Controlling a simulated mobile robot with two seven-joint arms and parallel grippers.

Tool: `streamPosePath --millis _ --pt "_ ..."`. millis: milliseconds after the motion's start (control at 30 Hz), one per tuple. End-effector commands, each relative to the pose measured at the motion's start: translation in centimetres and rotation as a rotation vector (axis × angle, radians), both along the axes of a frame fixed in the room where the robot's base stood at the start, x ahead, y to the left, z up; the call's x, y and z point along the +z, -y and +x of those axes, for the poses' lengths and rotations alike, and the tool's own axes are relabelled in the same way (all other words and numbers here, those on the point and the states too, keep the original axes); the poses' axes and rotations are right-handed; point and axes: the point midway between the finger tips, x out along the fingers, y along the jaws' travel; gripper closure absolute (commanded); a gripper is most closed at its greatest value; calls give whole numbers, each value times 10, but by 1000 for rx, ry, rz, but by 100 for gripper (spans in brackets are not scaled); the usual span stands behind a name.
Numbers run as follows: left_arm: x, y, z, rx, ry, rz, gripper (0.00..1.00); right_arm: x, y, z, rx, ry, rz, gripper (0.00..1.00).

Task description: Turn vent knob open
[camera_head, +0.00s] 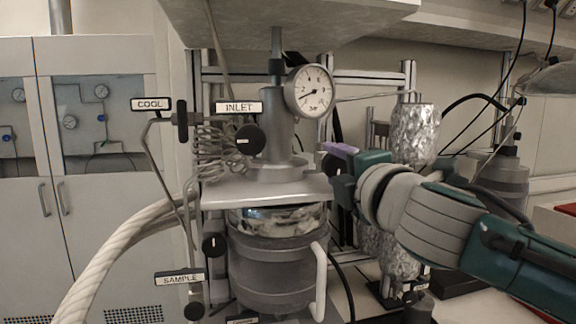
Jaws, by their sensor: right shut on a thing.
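The pressure reactor (280,235) stands in the middle, with a steel head and a round gauge (310,91) on top. My right gripper (336,166) reaches in from the right and is shut on the vent knob at the right side of the reactor head. The fingers and wrist mostly hide this knob, and no VENT label shows, so how far it is turned cannot be told. A purple part shows at the gripper's upper tip. My left gripper is not in view.
Other dark knobs sit by the INLET label (239,107), the COOL label (151,104) and the SAMPLE label (180,277). Foil-wrapped cylinders (415,134) stand behind my right arm. A thick pale hose (110,258) curves at lower left. A shelf (300,22) overhangs the reactor.

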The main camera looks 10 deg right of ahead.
Motion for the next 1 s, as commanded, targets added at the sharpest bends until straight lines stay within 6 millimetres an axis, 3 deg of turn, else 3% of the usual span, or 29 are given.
streamPosePath --millis 33,300,767,867,1000 --pt "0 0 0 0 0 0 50 0 -1 0 3 1 -3 44" --pt "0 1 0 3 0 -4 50 0 -1 0 2 0 -1 16" --pt "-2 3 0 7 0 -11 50 -1 0 0 0 -2 50 16" --pt "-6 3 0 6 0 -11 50 -2 0 0 1 -6 177 16" --pt "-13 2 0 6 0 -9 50 -2 -1 0 1 -16 475 16"
